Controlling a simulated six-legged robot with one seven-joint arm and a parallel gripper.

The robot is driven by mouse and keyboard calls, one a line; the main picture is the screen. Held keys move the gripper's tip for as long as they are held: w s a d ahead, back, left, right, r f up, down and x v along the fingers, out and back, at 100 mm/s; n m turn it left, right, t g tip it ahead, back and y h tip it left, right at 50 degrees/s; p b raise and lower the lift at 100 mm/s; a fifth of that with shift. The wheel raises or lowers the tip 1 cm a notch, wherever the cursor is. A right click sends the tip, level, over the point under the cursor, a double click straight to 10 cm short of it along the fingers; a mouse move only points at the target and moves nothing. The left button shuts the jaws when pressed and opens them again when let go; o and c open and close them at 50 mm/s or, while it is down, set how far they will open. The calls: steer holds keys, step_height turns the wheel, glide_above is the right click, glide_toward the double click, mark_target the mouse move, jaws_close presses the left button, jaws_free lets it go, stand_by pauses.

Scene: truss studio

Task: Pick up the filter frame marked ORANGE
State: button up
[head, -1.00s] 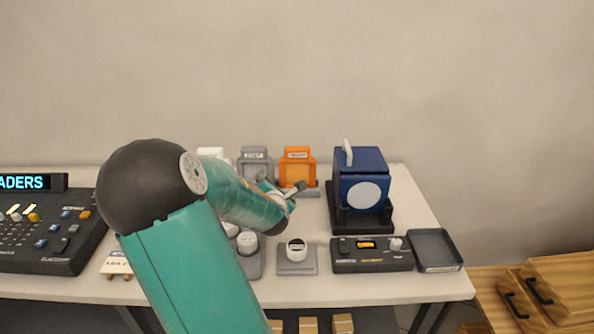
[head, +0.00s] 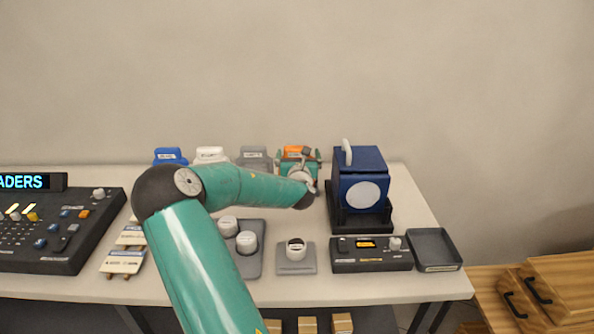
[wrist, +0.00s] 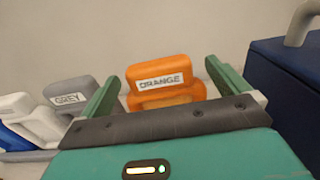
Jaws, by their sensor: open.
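The orange filter frame (head: 295,152) stands at the back of the table, left of the blue box. In the wrist view the frame (wrist: 160,83) shows its white ORANGE label, and its lower part is hidden behind my gripper body. My gripper (head: 300,160) is in front of the frame in the head view. In the wrist view my gripper (wrist: 165,85) is open, with one green finger on each side of the orange frame. I see gaps between the fingers and the frame. I cannot tell how far the fingertips reach past it.
A grey frame (head: 254,157) stands close to the left, then white (head: 210,155) and blue (head: 170,156) frames. The dark blue box (head: 365,172) with a handle stands close to the right. White round knobs on grey bases and a small console (head: 370,255) lie nearer the front.

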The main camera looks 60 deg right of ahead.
mark_target(297, 146)
steer(key=x, duration=0.5)
steer(key=shift+w+d, duration=0.25)
steer(key=shift+w, duration=0.05)
steer(key=c, duration=1.2)
steer(key=shift+c, duration=0.9)
steer(key=shift+r, duration=0.1)
